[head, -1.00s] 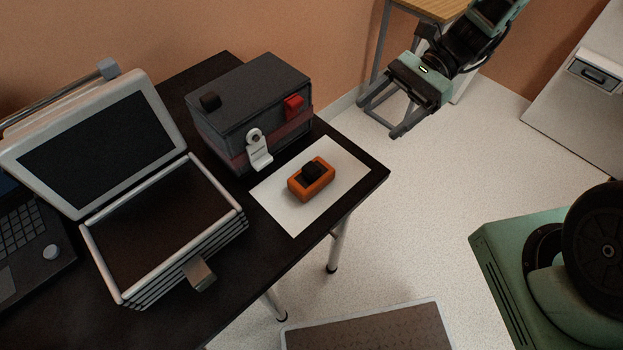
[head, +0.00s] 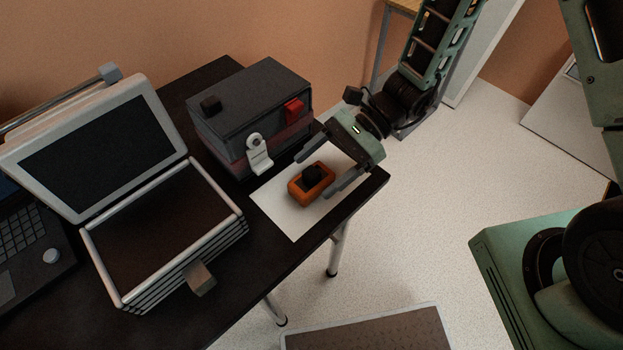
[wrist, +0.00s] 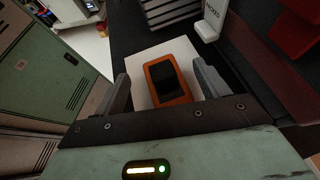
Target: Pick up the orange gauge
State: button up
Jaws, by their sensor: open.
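The orange gauge (head: 303,194) is a small orange block with a dark top. It lies on a white sheet (head: 283,216) near the right corner of the black table. My gripper (head: 321,176) is open, coming in from the upper right, with its fingers on either side of the gauge in the head view. In the wrist view the gauge (wrist: 169,81) shows ahead, between the fingers of my gripper (wrist: 163,88), with a gap on each side. I cannot tell the exact height of the fingers above the sheet.
A dark grey box (head: 252,105) with a red latch and a white tag stands just behind the sheet. An open case (head: 118,291) and a laptop (head: 30,240) are at the left of the table (head: 215,315).

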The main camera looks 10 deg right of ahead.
jog(key=shift+x, duration=1.1)
jog(key=c, duration=1.2)
jog(key=shift+r, duration=0.1)
